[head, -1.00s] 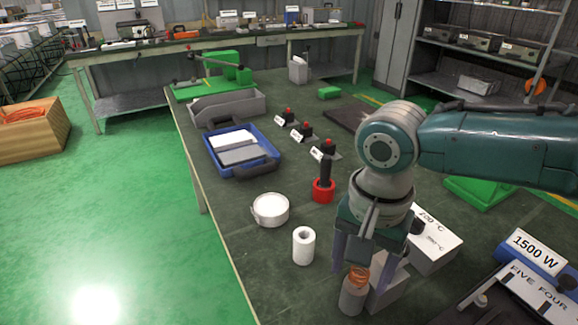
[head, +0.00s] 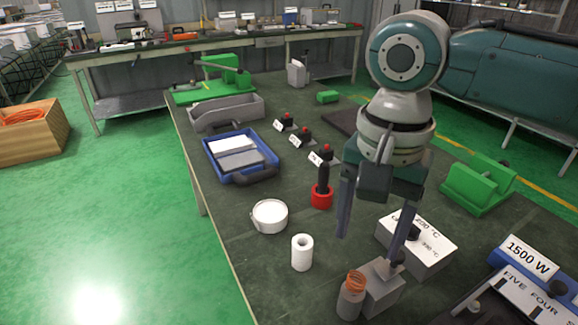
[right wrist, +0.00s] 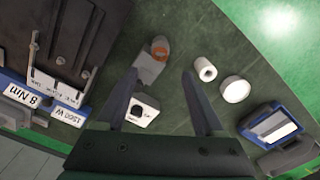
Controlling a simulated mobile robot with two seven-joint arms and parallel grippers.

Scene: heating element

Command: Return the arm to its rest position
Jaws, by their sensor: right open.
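My right gripper (head: 373,228) is raised above the dark workbench (head: 240,255) in the head view. Its two fingers are spread wide with nothing between them. A grey stand (head: 382,285) with a small jar (head: 350,300) holding an orange coil (head: 355,280) is on the bench below it. In the right wrist view, the fingers (right wrist: 165,95) are apart, and the orange coil (right wrist: 159,51) sits beyond them. My left gripper is in neither view.
A white temperature box (head: 425,248), a white roll (head: 302,252), a round white container (head: 270,216) and a red-based black tool (head: 321,190) stand near my gripper. A blue case (head: 240,160) lies farther back. A 1500 W unit (head: 530,265) is at right.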

